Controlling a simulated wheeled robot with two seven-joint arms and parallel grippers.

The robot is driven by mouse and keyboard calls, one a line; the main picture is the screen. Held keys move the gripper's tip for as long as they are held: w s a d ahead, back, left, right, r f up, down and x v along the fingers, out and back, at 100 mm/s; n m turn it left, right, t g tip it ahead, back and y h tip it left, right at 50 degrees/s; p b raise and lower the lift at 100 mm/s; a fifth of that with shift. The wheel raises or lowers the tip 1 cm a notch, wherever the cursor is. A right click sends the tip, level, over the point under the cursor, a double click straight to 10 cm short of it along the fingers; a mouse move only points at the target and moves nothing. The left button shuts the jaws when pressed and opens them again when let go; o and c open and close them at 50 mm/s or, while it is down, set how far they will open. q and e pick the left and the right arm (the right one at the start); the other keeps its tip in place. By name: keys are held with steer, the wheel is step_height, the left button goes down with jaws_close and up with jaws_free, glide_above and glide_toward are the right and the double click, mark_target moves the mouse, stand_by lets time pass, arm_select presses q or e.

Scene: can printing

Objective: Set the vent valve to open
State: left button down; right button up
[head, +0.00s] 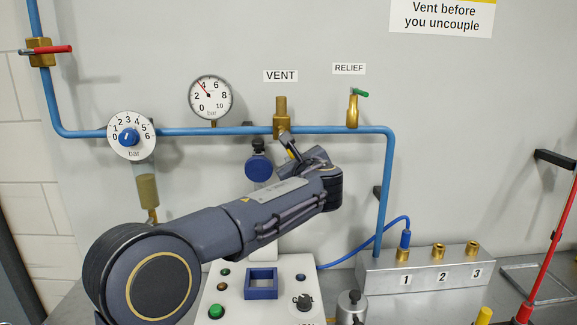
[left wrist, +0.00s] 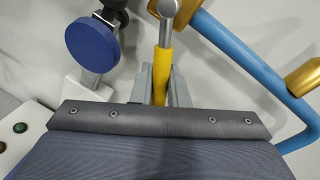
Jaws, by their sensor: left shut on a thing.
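The brass vent valve (head: 281,117) stands on the horizontal blue pipe under the VENT label (head: 281,76). Its yellow lever (left wrist: 164,68) runs from a silver pivot (left wrist: 167,8) down between my left gripper's fingers in the left wrist view. In the head view only a short piece of the lever shows, slanting down and right from the valve. My left gripper (left wrist: 160,86) is shut on the lever; in the head view the gripper (head: 298,151) sits just below the valve, partly hidden by my arm. My right gripper is not in view.
A gauge (head: 210,100) hangs left of the valve, with its needle near 4. The regulator dial (head: 130,136) is farther left. The green-handled relief valve (head: 352,108) stands to the right. A blue disc (head: 258,167) is close to my gripper's left; a control box (head: 285,300) stands below.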

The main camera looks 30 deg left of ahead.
arm_select(q)
steer(key=n, duration=0.1)
steer(key=d+r+n, duration=0.1)
steer(key=shift+w+d+n+h, duration=0.15)
steer(key=shift+w+n+h, duration=0.15)
steer(key=shift+w+h, duration=0.1)
steer(key=shift+w+d+r+n+t+h+b, duration=0.2)
steer(key=shift+d+r+n+h, duration=0.15)
steer(key=shift+r+n, duration=0.7)
steer(key=shift+w+d+r+n+t+h+b, duration=0.2)
steer(key=shift+r+n+h, duration=0.3)
steer(key=shift+n, duration=1.05)
steer(key=shift+w+d+r+n+t+h+b, duration=0.15)
steer(key=shift+d+r+n+h+b, duration=0.15)
steer(key=shift+r+n, duration=0.8)
steer(key=shift+f+n, duration=0.15)
steer(key=shift+n, duration=0.15)
steer(key=c, duration=1.5)
jaws_free()
